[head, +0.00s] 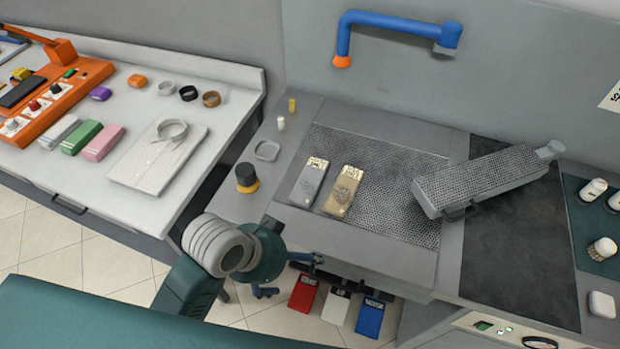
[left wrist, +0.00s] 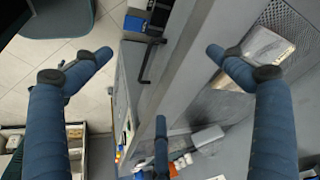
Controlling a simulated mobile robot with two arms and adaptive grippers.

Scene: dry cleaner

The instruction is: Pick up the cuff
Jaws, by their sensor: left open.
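Three small rings that look like cuffs lie in a row on the white table: a pale grey ring (head: 165,88), a black ring (head: 188,93) and a brown ring (head: 211,98). I cannot tell which one is the cuff. A folded white shirt (head: 150,165) with a standing collar lies in front of them. My left gripper (head: 292,275) is in front of the grey counter, well apart from the rings. In the left wrist view its fingers (left wrist: 160,75) are spread with nothing between them, and no ring shows there. My right gripper is not in view.
The grey counter (head: 230,203) holds two labelled packets (head: 309,182), a black and yellow knob (head: 246,178) and a grey sleeve board (head: 480,180). An orange control box (head: 55,97) and coloured blocks (head: 82,137) stand on the white table.

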